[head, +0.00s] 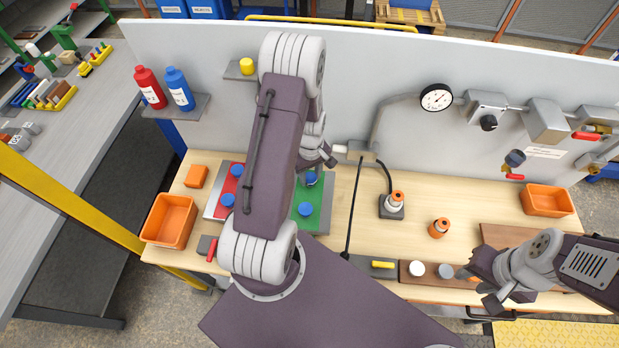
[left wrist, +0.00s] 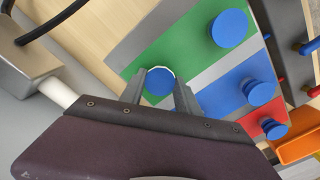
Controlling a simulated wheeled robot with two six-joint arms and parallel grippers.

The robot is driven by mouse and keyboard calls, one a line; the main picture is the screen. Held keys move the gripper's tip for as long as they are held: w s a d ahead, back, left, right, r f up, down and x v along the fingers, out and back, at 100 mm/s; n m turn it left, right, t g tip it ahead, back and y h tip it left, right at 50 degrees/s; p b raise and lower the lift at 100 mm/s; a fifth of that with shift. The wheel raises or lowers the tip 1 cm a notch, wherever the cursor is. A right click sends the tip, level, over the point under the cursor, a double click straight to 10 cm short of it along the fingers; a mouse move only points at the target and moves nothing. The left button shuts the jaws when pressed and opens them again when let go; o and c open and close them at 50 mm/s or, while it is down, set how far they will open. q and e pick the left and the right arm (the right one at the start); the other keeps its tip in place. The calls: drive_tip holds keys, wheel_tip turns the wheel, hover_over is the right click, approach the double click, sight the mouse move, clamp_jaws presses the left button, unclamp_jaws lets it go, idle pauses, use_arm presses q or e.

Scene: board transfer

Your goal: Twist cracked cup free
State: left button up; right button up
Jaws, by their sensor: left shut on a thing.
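A board with red, blue and green zones lies on the bench; its green part (head: 322,196) shows right of my left arm. My left gripper (head: 318,166) is over the green part, its fingers (left wrist: 161,88) shut on a round blue cup (left wrist: 159,80). That cup also shows in the head view (head: 312,179). A pale line shows along its rim; I cannot tell if it is a crack. Other blue cups stand on the green (head: 305,209) and red (head: 236,170) parts. My right gripper (head: 474,287) is open and empty at the bench's front right.
Orange bins stand at the left (head: 169,221) and right (head: 547,200). A brown strip (head: 412,268) with white and grey discs lies beside my right gripper. A grey box (left wrist: 25,37) is close in the wrist view.

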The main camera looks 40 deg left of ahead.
sight(311, 177)
use_arm(q)
drive_tip(key=shift+n, duration=0.7)
drive_tip(key=n, duration=0.2)
drive_tip(key=shift+r+n, duration=0.1)
drive_tip(key=shift+n, duration=0.2)
drive_tip(key=o, duration=1.3)
drive_tip(key=shift+o, duration=0.2)
wheel_tip(311, 177, up, 9)
drive_tip(key=b, duration=0.1)
drive_tip(key=shift+w, duration=0.1)
